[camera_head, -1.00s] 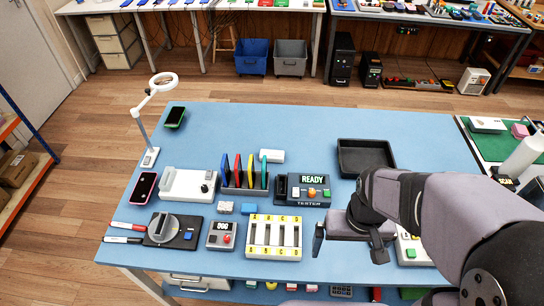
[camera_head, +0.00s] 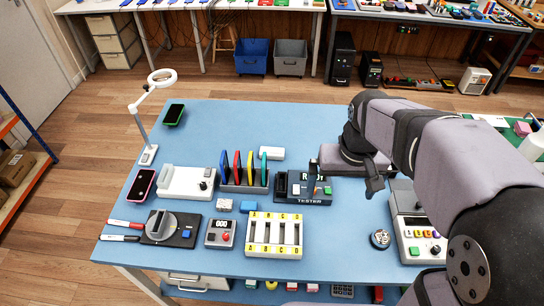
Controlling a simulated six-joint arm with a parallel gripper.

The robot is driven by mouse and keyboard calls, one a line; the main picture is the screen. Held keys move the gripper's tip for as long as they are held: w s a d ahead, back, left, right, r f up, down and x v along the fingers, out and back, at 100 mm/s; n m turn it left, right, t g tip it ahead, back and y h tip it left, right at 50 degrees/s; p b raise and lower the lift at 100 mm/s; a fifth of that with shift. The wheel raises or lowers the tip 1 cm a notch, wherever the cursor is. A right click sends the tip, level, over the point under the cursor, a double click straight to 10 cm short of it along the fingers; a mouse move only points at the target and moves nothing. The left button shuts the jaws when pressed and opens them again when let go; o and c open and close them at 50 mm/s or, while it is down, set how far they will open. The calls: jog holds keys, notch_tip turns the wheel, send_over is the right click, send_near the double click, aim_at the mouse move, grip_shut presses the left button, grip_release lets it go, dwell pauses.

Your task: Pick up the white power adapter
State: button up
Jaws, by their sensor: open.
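Two small white things could be the white power adapter, and I cannot tell which from this view. A white block (camera_head: 271,153) lies on the blue table behind the row of coloured upright pieces. A smaller whitish block (camera_head: 225,205) lies nearer the front, beside a blue block (camera_head: 248,207). My gripper (camera_head: 343,180) is open, with nothing visible between its fingers. It hangs to the right of both white things, and its left finger covers part of the tester (camera_head: 292,187).
Coloured pieces stand in a rack (camera_head: 243,188). A white tray marked A to D (camera_head: 262,250), a dial box (camera_head: 158,238) and a phone (camera_head: 141,185) are nearby. A lamp (camera_head: 147,125) stands at left. The table's back middle (camera_head: 260,122) is clear.

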jog(key=w+a+t+b, duration=0.15)
jog(key=w+a, duration=0.25)
jog(key=w, duration=0.5)
jog(key=w+a+t+b, duration=0.1)
jog(key=w+a+b, duration=0.25)
jog(key=w, duration=0.55)
jog(key=n+t+y+b, duration=0.1)
jog(key=n+t+b, duration=0.1)
jog(key=b, duration=0.1)
send_over(272, 151)
jog(key=s, duration=0.5)
notch_tip(272, 151, down, 2)
jog(key=shift+w+d+f+p, duration=0.1)
jog(key=shift+w+f+p, duration=0.5)
jog(key=shift+f, duration=3)
jog(key=shift+w+a+f+p, duration=0.1)
jog(key=shift+w+f+p, duration=0.5)
jog(key=shift+f, duration=2.95)
jog(key=shift+w+d+f+p, duration=0.2)
jog(key=shift+w+f, duration=0.7)
jog(key=shift+f, duration=2.7)
jog(key=shift+a, duration=0.1)
jog(key=c, duration=1.2)
